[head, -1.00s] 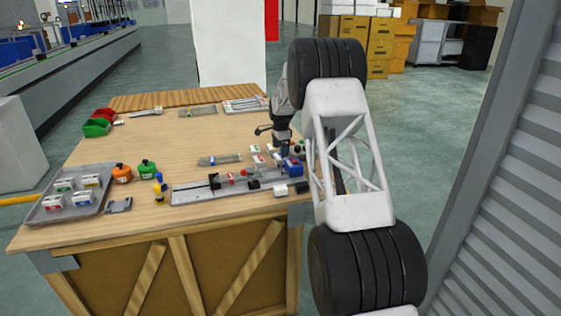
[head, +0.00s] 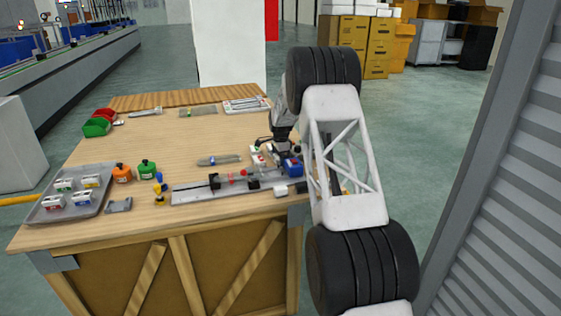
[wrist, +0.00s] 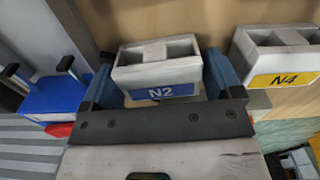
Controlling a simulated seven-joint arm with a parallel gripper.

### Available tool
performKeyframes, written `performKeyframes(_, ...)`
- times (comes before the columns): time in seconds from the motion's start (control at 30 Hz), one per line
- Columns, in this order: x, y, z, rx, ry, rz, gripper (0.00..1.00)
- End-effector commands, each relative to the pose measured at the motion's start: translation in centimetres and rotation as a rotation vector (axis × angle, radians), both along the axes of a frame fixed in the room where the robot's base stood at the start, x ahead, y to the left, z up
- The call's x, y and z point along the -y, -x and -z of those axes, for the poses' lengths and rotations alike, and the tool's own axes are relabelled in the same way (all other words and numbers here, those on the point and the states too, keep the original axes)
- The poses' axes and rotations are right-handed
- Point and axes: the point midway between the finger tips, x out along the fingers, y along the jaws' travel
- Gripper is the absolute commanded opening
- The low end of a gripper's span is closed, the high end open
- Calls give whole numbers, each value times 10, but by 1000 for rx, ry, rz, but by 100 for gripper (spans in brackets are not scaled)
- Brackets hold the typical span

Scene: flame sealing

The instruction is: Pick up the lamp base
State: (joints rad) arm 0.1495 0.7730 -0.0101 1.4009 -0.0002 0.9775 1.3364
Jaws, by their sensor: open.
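No part is visibly named as the lamp base. In the wrist view, a pale grey block with a blue N2 label (wrist: 159,70) sits between the blue fingers of my gripper (wrist: 160,62). The fingers are open, one on each side of it; whether they touch it I cannot tell. A similar block with a yellow N4 label (wrist: 283,55) stands to the right. In the head view, my gripper (head: 280,148) is low over the table's right side, hiding part of the small blocks there. A red-labelled white block (head: 257,157) shows just left of it.
A grey rail fixture (head: 198,193) runs along the table front, with a blue part (head: 291,167) at its right end, also in the wrist view (wrist: 55,95). A tray (head: 45,214) of boxes, orange (head: 122,173) and green (head: 147,169) bottles stand left.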

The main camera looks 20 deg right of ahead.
Motion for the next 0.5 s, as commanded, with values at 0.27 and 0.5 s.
performKeyframes(0.27, 0, 0, 0, 0, 0, 0, 85)
performKeyframes(0.5, 0, 0, 0, 0, 0, 0, 48)
